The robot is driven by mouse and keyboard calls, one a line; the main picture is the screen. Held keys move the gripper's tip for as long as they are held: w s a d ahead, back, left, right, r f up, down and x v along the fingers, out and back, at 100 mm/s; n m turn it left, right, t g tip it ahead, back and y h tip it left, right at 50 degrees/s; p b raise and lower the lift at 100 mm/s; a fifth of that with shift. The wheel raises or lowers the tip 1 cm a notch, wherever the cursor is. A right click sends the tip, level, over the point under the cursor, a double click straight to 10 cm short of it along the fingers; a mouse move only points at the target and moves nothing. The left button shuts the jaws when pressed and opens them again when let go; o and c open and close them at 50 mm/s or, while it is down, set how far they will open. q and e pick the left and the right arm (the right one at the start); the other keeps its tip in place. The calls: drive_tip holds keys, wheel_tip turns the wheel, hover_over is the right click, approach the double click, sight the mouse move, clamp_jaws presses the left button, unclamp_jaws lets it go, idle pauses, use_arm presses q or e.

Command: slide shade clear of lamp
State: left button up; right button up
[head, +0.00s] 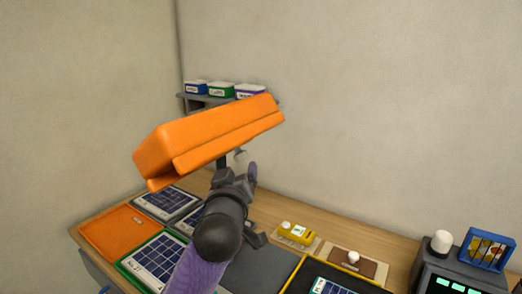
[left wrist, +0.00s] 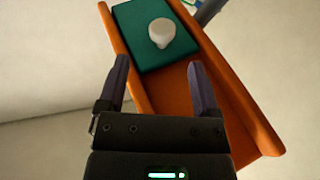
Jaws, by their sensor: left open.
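A long orange lamp housing (head: 210,140) hangs tilted in front of me, high above the bench. In the left wrist view its underside is an orange channel (left wrist: 180,95) holding a flat dark green panel (left wrist: 135,30) with a pale round knob (left wrist: 161,33). I cannot tell whether this panel is the shade. My left gripper (head: 238,168) is just below the housing. Its two fingers are apart with nothing between them, and they point toward the knob, also in the left wrist view (left wrist: 158,68). The knob is beyond the fingertips. My right gripper is not in view.
A bench carries an orange mat (head: 118,232), dark panels (head: 155,262), a yellow device (head: 297,233) and a brown plate with a white knob (head: 353,258). A dark unit (head: 457,267) and blue rack (head: 487,249) stand right. A wall shelf (head: 205,99) holds small boxes behind the housing.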

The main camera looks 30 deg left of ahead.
sight(241, 158)
use_arm(q)
drive_tip(key=x, duration=0.8)
drive_tip(key=shift+w+a+f, duration=0.15)
drive_tip(key=shift+a+f, duration=0.05)
drive_tip(key=shift+c, duration=0.3)
clamp_jaws()
